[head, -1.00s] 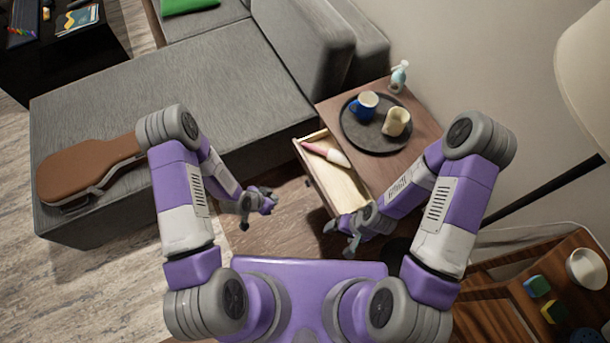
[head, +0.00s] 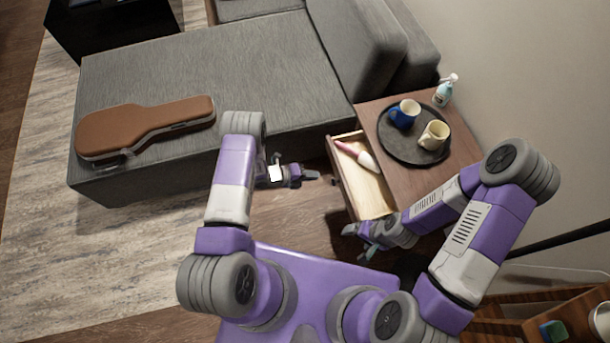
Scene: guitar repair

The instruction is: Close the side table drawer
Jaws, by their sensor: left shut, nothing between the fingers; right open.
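The wooden side table (head: 447,173) stands right of the sofa. Its drawer (head: 372,196) is pulled out toward the left and holds a pink-and-white object (head: 356,155). My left gripper (head: 312,175) is shut and empty, a short way left of the drawer front (head: 342,180) and pointing at it, apart from it as far as I can see. My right gripper (head: 357,241) is open and empty by the near end of the drawer. Whether it touches the drawer I cannot tell.
A round dark tray (head: 409,155) with a blue mug (head: 404,113) and a cream mug (head: 434,135) is on the table top, beside a bottle (head: 446,91). The grey sofa (head: 250,75) carries a brown guitar case (head: 150,125). Shelving (head: 500,325) stands at lower right.

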